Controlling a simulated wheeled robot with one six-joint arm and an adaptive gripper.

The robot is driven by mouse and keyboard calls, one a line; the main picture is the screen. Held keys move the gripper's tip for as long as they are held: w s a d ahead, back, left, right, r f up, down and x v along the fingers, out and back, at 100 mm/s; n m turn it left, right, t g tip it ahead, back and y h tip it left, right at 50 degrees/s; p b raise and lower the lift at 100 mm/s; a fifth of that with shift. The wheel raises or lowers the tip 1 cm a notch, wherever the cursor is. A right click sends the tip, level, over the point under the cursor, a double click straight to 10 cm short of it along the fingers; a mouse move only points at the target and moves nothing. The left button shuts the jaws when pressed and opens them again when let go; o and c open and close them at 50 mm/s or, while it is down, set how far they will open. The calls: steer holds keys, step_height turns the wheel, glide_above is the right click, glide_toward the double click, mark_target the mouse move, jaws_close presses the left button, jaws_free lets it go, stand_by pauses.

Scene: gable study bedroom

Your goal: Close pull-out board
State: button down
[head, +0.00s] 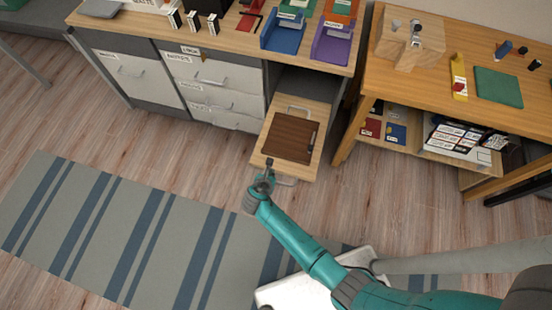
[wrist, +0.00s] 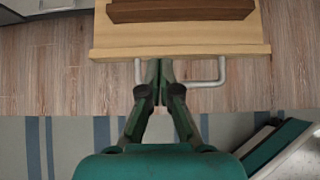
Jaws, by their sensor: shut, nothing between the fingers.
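The pull-out board (head: 261,146) is a light wood board that stands out from under the desk, with a dark brown panel (head: 290,138) lying on it. In the wrist view the front edge of the board (wrist: 180,53) spans the upper middle. A metal bar handle (wrist: 207,83) sits on its front, partly hidden behind my fingers. My gripper (wrist: 160,66) is shut and empty, with its fingertips at the board's front edge, left of the handle's middle. I cannot tell if they touch it. In the head view my gripper (head: 269,165) is at the board's front left.
Left of the board are grey drawers (head: 215,85) under the desk, with trays and boxes on top. A wooden table (head: 430,80) with shelves stands to the right. A striped rug (head: 130,230) covers the floor in front. Wooden floor lies bare between rug and furniture.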

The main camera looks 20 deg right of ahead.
mark_target(278, 157)
steer(key=x, duration=0.5)
steer(key=w+r+x, duration=0.1)
steer(key=x, duration=0.1)
steer(key=shift+d, duration=0.45)
steer(key=shift+w+d+f, duration=0.1)
steer(key=shift+w+d, duration=0.1)
steer(key=shift+w, duration=0.15)
steer(key=shift+w+d, duration=0.35)
steer(key=shift+w, duration=0.15)
